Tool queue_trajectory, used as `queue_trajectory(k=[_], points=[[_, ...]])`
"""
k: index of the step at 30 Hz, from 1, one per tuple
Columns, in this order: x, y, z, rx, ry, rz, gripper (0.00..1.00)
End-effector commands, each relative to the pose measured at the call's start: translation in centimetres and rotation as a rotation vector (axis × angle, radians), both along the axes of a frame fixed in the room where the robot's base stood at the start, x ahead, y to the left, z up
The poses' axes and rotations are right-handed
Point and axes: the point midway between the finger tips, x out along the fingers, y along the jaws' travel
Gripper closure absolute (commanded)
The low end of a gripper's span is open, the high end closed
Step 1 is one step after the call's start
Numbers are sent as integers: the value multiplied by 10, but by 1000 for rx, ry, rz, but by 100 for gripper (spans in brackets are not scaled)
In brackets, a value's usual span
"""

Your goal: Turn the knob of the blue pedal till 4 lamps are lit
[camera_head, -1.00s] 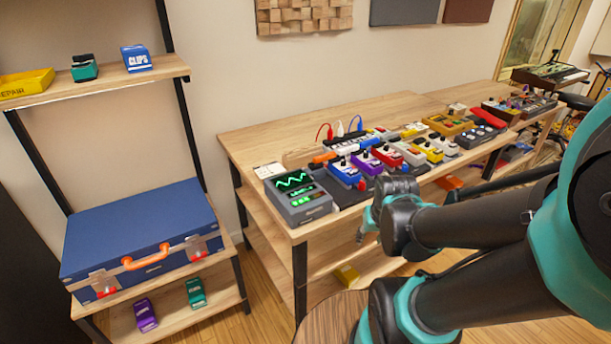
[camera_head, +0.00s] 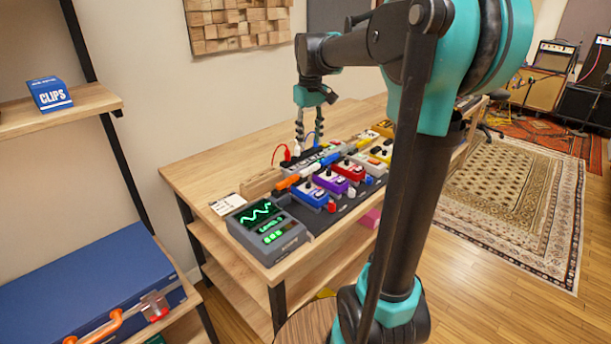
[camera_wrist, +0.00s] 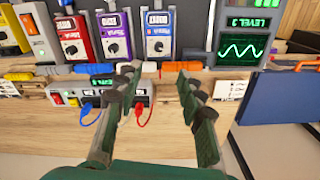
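The blue pedal (camera_head: 309,193) sits at the near end of the pedal row, with a dark knob (camera_head: 306,186) on top. In the wrist view the blue pedal (camera_wrist: 158,32) is upside down, its round black knob (camera_wrist: 159,46) facing me. A grey meter (camera_head: 268,230) beside it shows a green wave and green lit bars; how many are lit is too small to tell. In the wrist view its screen (camera_wrist: 240,45) seems to read "LEVEL 3". My gripper (camera_head: 309,139) is open and empty, above the back of the table, apart from the knob.
A power box (camera_wrist: 105,95) with red, white and blue cables lies below my fingers. Purple (camera_head: 331,180) and red (camera_head: 350,169) pedals stand close beside the blue one. An orange plug (camera_head: 286,183) lies behind it. Bare table (camera_head: 210,175) is at the left.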

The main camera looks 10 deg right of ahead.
Motion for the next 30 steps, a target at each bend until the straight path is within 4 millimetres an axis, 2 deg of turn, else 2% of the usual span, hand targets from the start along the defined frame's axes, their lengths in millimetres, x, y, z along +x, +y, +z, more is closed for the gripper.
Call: queue_trajectory(k=[3,8,30], points=[[7,3,10,-2,17,19,62],[8,3,0,-2,20,22,62],[8,3,-138,-2,18,20,62]])
